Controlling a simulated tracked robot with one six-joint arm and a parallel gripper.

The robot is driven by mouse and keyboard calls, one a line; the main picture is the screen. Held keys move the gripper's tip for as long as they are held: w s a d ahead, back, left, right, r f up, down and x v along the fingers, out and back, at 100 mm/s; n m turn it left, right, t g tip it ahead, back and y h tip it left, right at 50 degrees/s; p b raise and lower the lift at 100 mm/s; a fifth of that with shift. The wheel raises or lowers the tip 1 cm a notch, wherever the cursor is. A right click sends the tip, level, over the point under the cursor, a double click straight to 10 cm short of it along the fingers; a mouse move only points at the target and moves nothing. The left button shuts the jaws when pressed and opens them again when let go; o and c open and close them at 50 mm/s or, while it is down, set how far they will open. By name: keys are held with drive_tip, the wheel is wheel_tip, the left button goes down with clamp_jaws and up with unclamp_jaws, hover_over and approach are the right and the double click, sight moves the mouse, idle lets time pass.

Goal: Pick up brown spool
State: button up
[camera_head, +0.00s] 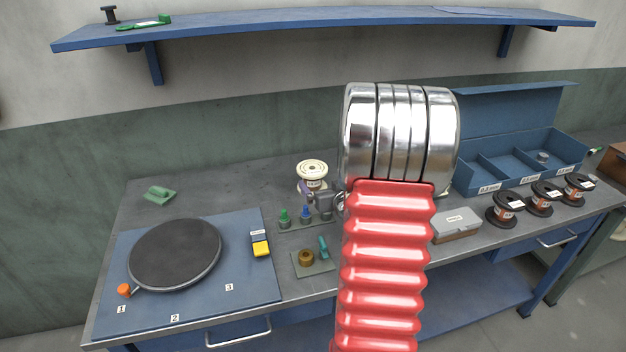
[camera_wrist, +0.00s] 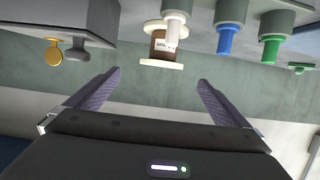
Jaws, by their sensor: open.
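A spool with cream flanges and brown winding (camera_head: 313,184) stands upright on the bench, left of my arm. It also shows at the top of the upside-down wrist view (camera_wrist: 160,46), with a white label, partly covered by a white peg (camera_wrist: 173,28). My gripper (camera_wrist: 160,76) is open and empty, its two purplish fingers apart. The spool lies ahead of the fingers, in line with the gap between them, and not between them. In the head view my gripper is small and partly hidden by my arm, near the spool. Three dark-flanged spools with copper-brown winding (camera_head: 505,207) stand at the right.
Green and blue pegs (camera_head: 305,213) stand in a small holder in front of the cream spool. A blue compartment box (camera_head: 470,178) and a grey case (camera_head: 457,226) are to the right. A round dark plate (camera_head: 175,255) lies on a blue mat at the left. A shelf (camera_head: 330,24) runs above.

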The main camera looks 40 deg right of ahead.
approach(312, 168)
drive_tip(key=shift+s+f+x, duration=0.1)
drive_tip(key=shift+f+x, duration=0.05)
drive_tip(key=shift+x, duration=0.75)
drive_tip(key=shift+s+f+x, duration=0.1)
drive_tip(key=shift+f+x, duration=0.05)
drive_tip(key=shift+x, duration=0.75)
drive_tip(key=shift+s+f+x, duration=0.1)
drive_tip(key=shift+f+x, duration=0.05)
drive_tip(key=shift+x, duration=0.7)
drive_tip(key=shift+d, duration=0.2)
drive_tip(key=shift+a+x, duration=0.1)
drive_tip(key=shift+x, duration=1.2)
drive_tip(key=shift+a+x, duration=0.15)
drive_tip(key=shift+x, duration=1.2)
drive_tip(key=shift+w, duration=0.1)
drive_tip(key=shift+c, duration=0.5)
drive_tip(key=c, duration=1.3)
drive_tip(key=shift+o, duration=0.2)
drive_tip(key=shift+r, duration=0.1)
wheel_tip(312, 168, up, 10)
drive_tip(key=shift+f, duration=0.1)
